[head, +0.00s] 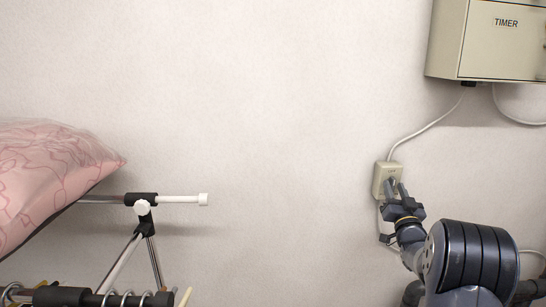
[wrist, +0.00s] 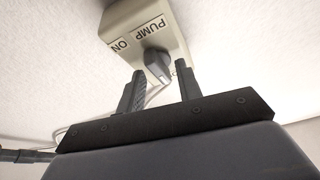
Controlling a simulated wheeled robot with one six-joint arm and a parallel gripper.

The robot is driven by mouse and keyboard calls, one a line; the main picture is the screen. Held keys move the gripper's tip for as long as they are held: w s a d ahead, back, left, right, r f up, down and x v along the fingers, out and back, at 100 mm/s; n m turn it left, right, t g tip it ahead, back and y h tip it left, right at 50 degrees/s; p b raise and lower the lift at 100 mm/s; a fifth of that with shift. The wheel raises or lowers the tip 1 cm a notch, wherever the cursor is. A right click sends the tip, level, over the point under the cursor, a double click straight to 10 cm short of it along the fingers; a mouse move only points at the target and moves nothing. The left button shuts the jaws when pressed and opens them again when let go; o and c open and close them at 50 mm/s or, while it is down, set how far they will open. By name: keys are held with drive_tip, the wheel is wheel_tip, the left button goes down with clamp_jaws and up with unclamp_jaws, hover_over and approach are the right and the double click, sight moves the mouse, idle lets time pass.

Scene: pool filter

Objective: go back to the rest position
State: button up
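My gripper (head: 399,190) is in front of a small beige switch box (head: 383,172) on the wall at the right of the head view. In the wrist view the box (wrist: 121,18) bears the labels "PUMP" and "ON" and a dark grey rotary knob (wrist: 157,63). My gripper's two fingers (wrist: 158,80) are spread apart, with the knob between and just beyond their tips. Nothing is held. I cannot tell whether a fingertip touches the knob.
A beige box labelled "TIMER" (head: 503,40) hangs at the upper right, with cables (head: 432,124) running down the wall. At the left are a drying rack (head: 150,250) with a white-ended rod (head: 185,199) and a pink patterned cushion (head: 50,170). The wall between is bare.

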drive_tip(key=shift+a+r+m+g+h+p, duration=0.15)
drive_tip(key=shift+m+h+p, duration=0.3)
drive_tip(key=shift+m+p, duration=1.05)
drive_tip(key=shift+d+r+m+g+h+p, duration=0.15)
drive_tip(key=shift+m+h+p, duration=0.4)
drive_tip(key=shift+p, duration=1.85)
